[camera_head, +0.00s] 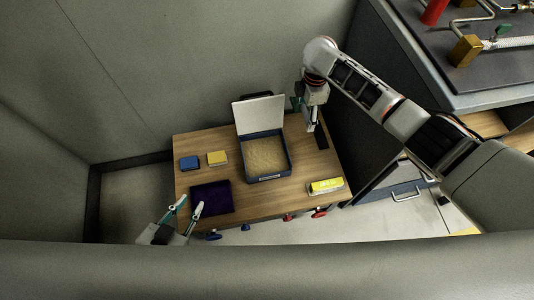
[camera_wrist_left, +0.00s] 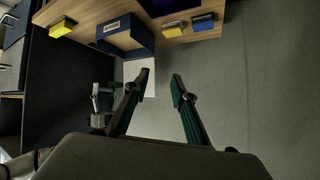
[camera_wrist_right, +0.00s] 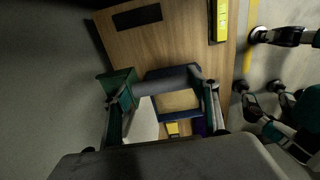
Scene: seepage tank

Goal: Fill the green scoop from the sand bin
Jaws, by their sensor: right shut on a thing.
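The sand bin (camera_head: 289,167) is a blue box on the wooden table, with pale sand (camera_head: 264,154) inside and its white lid (camera_head: 258,113) standing open at the back. It also shows in the right wrist view (camera_wrist_right: 184,115) and the left wrist view (camera_wrist_left: 124,38). My right gripper (camera_head: 307,104) is shut on the green scoop (camera_wrist_right: 118,84), by what looks like its grey handle (camera_wrist_right: 166,81). It is above the table's back right, beside the lid and apart from the bin. I cannot tell what is in the scoop. My left gripper (camera_head: 189,207) is open and empty off the table's front left.
A dark purple tray (camera_head: 211,197), a blue block (camera_head: 189,162) and a yellow block (camera_head: 217,158) are on the left of the table. A yellow box (camera_head: 326,186) is at front right and a black strip (camera_head: 321,137) at back right. A wall stands behind.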

